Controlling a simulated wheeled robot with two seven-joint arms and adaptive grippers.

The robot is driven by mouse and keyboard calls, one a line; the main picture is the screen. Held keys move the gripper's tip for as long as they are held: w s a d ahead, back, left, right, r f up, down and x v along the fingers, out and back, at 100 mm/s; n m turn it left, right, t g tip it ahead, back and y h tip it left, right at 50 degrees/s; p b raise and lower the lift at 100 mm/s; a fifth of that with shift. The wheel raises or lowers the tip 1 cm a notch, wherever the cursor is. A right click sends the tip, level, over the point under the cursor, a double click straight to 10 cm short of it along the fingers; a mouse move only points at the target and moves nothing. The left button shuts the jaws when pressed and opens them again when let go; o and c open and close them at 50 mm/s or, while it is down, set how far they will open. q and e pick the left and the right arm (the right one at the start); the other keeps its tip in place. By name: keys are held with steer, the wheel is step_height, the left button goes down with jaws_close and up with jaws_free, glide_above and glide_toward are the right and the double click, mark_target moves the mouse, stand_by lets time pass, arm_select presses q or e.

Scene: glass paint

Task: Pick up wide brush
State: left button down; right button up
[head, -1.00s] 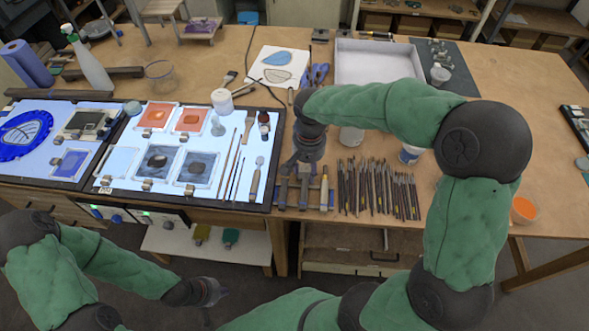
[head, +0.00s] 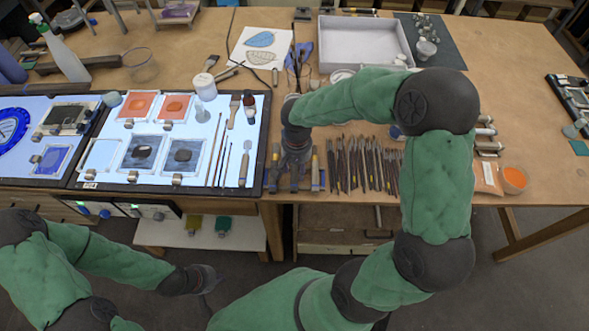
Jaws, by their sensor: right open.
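A brush with a wide, flat head and wooden handle (head: 235,109) lies on the lit panel in the head view. A row of short, broad-ended tools lies on the table just right of the panel, including one with a yellowish handle (head: 315,171). I cannot tell which of these is the wide brush. My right gripper (head: 294,172) points down over this row, open, and its fingers are hard to separate from the dark tools. No held object is visible. My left gripper (head: 209,279) hangs low in front of the table, its finger opening unclear.
The lit panel (head: 257,170) carries paint tiles and slim brushes. Many thin tools (head: 362,165) lie right of my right gripper, partly behind my arm. A white jar (head: 205,87), grey tray (head: 366,43) and orange bowl (head: 514,180) stand on the table.

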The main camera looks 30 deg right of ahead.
steer(key=shift+f, duration=0.25)
jaws_close()
steer(key=shift+r, duration=0.1)
